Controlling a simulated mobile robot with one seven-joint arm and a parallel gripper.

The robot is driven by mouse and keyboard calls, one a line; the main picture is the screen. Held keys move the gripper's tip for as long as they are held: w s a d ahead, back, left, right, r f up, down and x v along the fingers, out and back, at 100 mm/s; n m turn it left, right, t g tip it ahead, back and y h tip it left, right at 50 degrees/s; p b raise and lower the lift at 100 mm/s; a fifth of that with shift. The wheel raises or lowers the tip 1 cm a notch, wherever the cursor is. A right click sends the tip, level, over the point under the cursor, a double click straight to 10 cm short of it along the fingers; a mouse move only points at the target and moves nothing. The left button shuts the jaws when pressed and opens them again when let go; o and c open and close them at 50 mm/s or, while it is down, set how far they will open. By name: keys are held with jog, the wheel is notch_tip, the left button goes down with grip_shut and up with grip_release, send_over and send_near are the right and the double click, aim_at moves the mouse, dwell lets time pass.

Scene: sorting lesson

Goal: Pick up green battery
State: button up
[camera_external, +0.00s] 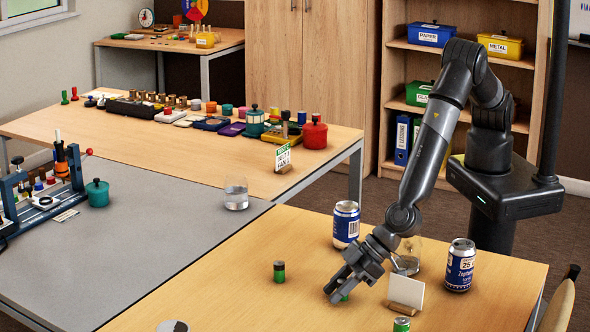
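A small upright cylinder with a dark top and green lower part, which looks like a green battery (279,271), stands on the wooden table, left of my gripper. My gripper (338,291) points down low over the table. A small bit of green (344,298) shows at its fingertips; it is mostly hidden by the fingers, and I cannot tell whether they hold it or are only beside it. Another green cylinder with a silvery top (401,324) stands at the bottom edge of the picture, partly cut off.
A blue can (346,224) stands behind my gripper and another can (460,265) to the right. A blank white card in a wooden holder (406,292) stands close right of my gripper, with a clear glass (408,250) behind. The table left of the upright battery is mostly clear.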

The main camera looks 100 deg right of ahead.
grip_shut()
jog(key=shift+r, duration=0.55)
jog(key=r, duration=0.1)
jog(key=d+r, duration=0.1)
jog(key=r, duration=0.2)
jog(key=shift+d, duration=0.25)
jog(key=d+r, duration=0.6)
jog(key=d, duration=0.4)
